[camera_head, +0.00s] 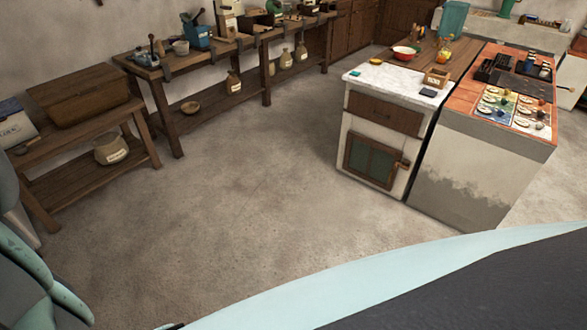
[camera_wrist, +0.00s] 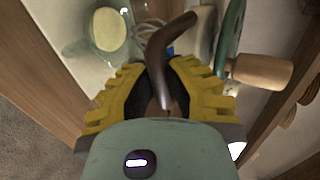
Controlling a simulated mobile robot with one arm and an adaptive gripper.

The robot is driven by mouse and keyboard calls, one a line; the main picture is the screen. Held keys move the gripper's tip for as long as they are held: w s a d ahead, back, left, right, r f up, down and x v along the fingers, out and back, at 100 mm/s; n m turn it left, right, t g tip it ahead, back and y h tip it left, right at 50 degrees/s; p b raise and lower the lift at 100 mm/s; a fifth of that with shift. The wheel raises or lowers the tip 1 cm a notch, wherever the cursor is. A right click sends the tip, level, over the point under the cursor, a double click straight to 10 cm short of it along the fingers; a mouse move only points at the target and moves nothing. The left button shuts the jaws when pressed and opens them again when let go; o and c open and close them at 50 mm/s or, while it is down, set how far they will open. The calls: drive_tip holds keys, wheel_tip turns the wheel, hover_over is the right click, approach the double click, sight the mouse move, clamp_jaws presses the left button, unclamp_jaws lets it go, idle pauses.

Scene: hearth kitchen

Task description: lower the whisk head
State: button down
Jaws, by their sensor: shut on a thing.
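In the wrist view, my gripper (camera_wrist: 164,82), with yellow ridged fingers, is shut on a dark brown curved lever (camera_wrist: 176,52). The lever bends to the right at its upper end, and its lower part is between the fingers. Pale looped wires that look like the whisk head (camera_wrist: 152,32) show just beyond the lever, partly hidden by it and the fingers. Whether the whisk head is raised or low, I cannot tell. A green wheel (camera_wrist: 229,38) with a wooden knob (camera_wrist: 262,71) is right of the fingers. My gripper is not visible in the head view.
A clear glass vessel with a pale disc (camera_wrist: 109,29) is at upper left in the wrist view. In the head view, a long workbench (camera_head: 228,43) bears several tools, and a white-topped cabinet (camera_head: 392,82) stands right. The floor (camera_head: 240,190) between is clear.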

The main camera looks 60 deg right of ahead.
wheel_tip(320, 180, down, 8)
drive_tip(key=b, duration=0.6)
drive_tip(key=c, duration=0.9)
unclamp_jaws()
drive_tip(key=shift+r, duration=0.1)
drive_tip(key=shift+o, duration=0.2)
drive_tip(key=shift+d, duration=0.1)
drive_tip(key=p+v, duration=0.1)
drive_tip(key=v, duration=0.6)
